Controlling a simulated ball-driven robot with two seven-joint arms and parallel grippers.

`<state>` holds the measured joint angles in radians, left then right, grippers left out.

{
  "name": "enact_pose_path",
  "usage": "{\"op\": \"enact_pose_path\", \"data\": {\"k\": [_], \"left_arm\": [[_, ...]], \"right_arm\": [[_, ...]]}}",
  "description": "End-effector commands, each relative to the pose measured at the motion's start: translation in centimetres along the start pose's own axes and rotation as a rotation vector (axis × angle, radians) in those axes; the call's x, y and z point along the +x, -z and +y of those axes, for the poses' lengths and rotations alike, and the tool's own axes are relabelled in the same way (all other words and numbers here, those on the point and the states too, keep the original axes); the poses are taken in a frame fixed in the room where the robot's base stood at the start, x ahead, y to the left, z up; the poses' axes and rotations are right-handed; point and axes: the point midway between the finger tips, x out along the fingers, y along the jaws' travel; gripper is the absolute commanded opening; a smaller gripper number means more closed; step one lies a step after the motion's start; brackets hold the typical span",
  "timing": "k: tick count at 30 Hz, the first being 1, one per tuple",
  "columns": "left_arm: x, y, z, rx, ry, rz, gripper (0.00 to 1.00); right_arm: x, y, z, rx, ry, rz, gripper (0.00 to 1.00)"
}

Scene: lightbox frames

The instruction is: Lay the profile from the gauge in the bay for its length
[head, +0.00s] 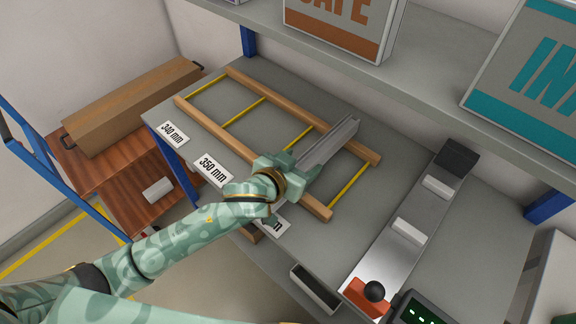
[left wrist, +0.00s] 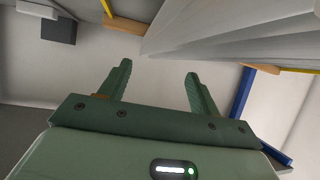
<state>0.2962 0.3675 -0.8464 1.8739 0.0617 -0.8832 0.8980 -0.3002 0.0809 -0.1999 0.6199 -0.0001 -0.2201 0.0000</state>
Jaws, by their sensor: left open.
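The grey metal profile (head: 330,145) lies lengthwise across the wooden rails (head: 365,153) of the rack, in the right-hand bay between two yellow dividers. Its near end is hidden behind my left gripper (head: 278,168). In the left wrist view, the profile (left wrist: 235,30) crosses the top right, outside the open, empty fingers (left wrist: 158,72). The label of that bay (head: 272,228) is mostly covered by my arm; only an "m" shows. The labels 340 mm (head: 173,134) and 350 mm (head: 213,170) mark the other bays, which are empty. The gauge (head: 385,258) holds no profile. My right gripper is out of view.
The gauge has white blocks (head: 408,232), a black end block (head: 457,158) and an orange part with a black knob (head: 374,291). A shelf with signs (head: 340,22) hangs above the back of the bench. A long brown box (head: 135,105) stands at left.

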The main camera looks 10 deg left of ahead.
Motion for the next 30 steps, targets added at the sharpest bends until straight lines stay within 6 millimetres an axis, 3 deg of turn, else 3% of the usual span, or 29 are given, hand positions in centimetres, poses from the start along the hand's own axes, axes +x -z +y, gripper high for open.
{"op": "enact_pose_path", "data": {"k": [3, 9, 30], "left_arm": [[-3.0, 0.3, 0.0, -0.002, -0.001, 0.000, 0.63], [-6.0, 0.1, 0.0, 0.000, 0.000, 0.000, 0.63], [-7.0, -0.1, -0.2, 0.012, 0.018, -0.007, 0.63]], "right_arm": [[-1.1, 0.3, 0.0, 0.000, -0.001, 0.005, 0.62], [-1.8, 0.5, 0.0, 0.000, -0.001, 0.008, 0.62], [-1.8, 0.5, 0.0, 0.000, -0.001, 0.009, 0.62]]}}
